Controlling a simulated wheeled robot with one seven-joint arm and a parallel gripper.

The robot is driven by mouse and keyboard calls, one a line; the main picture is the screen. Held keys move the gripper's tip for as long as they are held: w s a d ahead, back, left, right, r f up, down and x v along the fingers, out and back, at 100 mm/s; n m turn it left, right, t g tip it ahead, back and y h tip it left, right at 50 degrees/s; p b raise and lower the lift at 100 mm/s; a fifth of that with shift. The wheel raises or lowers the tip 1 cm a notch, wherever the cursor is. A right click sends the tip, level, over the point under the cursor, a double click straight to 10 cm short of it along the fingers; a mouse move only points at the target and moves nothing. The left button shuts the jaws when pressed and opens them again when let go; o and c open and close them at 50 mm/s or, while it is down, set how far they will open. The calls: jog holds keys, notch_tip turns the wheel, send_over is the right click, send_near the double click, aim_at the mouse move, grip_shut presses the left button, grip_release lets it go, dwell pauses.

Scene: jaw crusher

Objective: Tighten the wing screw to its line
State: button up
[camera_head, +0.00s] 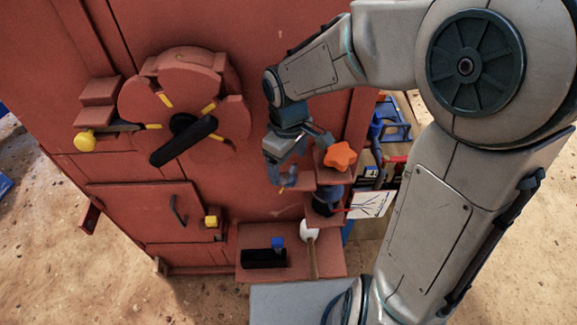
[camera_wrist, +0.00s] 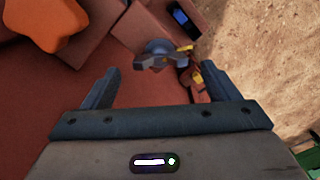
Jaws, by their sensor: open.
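The grey-blue wing screw (camera_wrist: 158,50) shows in the wrist view, beyond my fingertips and roughly centred between them. Its wings spread left and right. A yellow mark (camera_wrist: 185,47) lies close to its right wing, and another yellow piece (camera_wrist: 197,77) sits nearer my right finger. My gripper (camera_wrist: 161,80) is open, with nothing between its fingers. In the head view my gripper (camera_head: 281,178) hangs in front of the red machine's face, left of the orange knob. There my gripper and the screw are hard to tell apart. Whether the screw meets its line is unclear.
The orange star knob (camera_head: 340,156) stands close right of my gripper. The large red wheel (camera_head: 188,100) with a black handle (camera_head: 183,141) is to the left. Below are a ledge (camera_head: 329,264) with a black slot and blue switch (camera_head: 278,243), and a white-headed tool (camera_head: 309,232).

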aim_at(288, 171)
jog(key=shift+f, duration=1.6)
jog(key=c, duration=1)
